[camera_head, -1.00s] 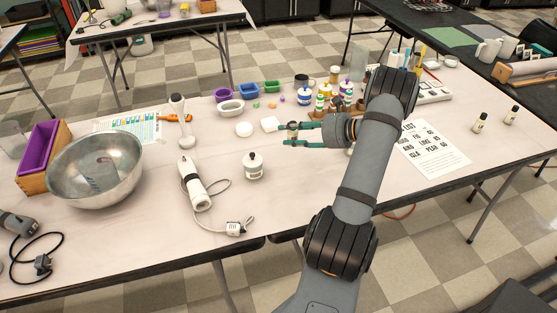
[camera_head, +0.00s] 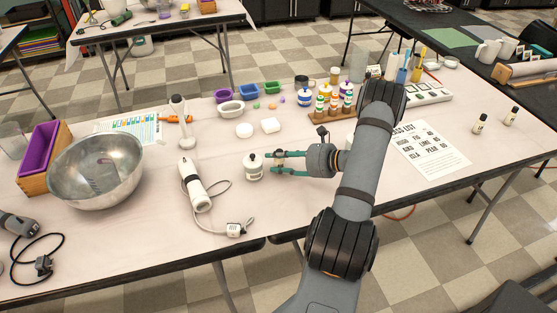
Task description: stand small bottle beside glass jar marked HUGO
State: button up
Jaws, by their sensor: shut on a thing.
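My gripper (camera_head: 275,163) is low over the table, with its two green fingers pointing left. It is shut on a small bottle, mostly hidden at the fingertips; its lean and whether it touches the table cannot be told. A white lidded jar (camera_head: 253,170) stands upright just left of the fingertips, with hardly any gap showing. Its marking is too small to read, so I cannot tell whether it says HUGO. Two other small dark-capped bottles (camera_head: 480,124) stand apart at the right of the table.
A white hand blender (camera_head: 192,184) with its cord lies left of the jar, near a steel bowl (camera_head: 96,172). White soap pieces (camera_head: 270,125) and a wooden rack (camera_head: 318,117) of small bottles are behind. A printed sheet (camera_head: 430,149) lies right.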

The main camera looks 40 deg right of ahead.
jog(key=shift+f, duration=0.2)
jog(key=o, duration=1.2)
jog(key=shift+r, duration=0.1)
jog(key=shift+c, duration=0.2)
jog(key=shift+r, duration=0.2)
jog(key=v, duration=1.2)
jog(key=shift+f+b, duration=0.1)
jog(key=shift+b, duration=0.25)
